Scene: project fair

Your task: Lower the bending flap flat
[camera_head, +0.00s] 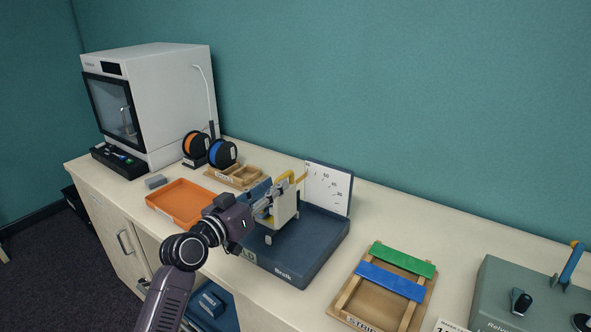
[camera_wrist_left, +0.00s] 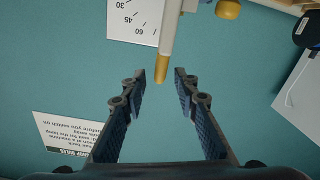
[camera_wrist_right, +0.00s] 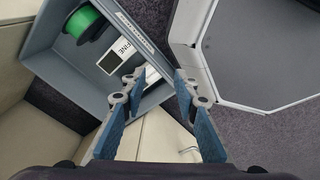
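The bender has a dark blue base (camera_head: 305,255) on the bench, with a white angle card (camera_head: 328,188) standing at its back. A cream flap (camera_head: 286,212) stands raised over the base, with a yellow handle part (camera_head: 296,178) near its top. My left gripper (camera_head: 272,203) is in front of the flap and partly overlaps it. In the left wrist view the left gripper (camera_wrist_left: 171,80) is open, and a yellow-tipped bar (camera_wrist_left: 163,65) lies just ahead of and between its fingertips; contact cannot be told. My right gripper (camera_wrist_right: 160,80) is open and empty, outside the head view.
An orange tray (camera_head: 181,199) is left of the bender, and a wooden rack with green and blue strips (camera_head: 390,282) is right of it. A grey machine (camera_head: 530,300) stands farther right. A grey bin (camera_wrist_right: 70,65) with a green spool is below the right gripper.

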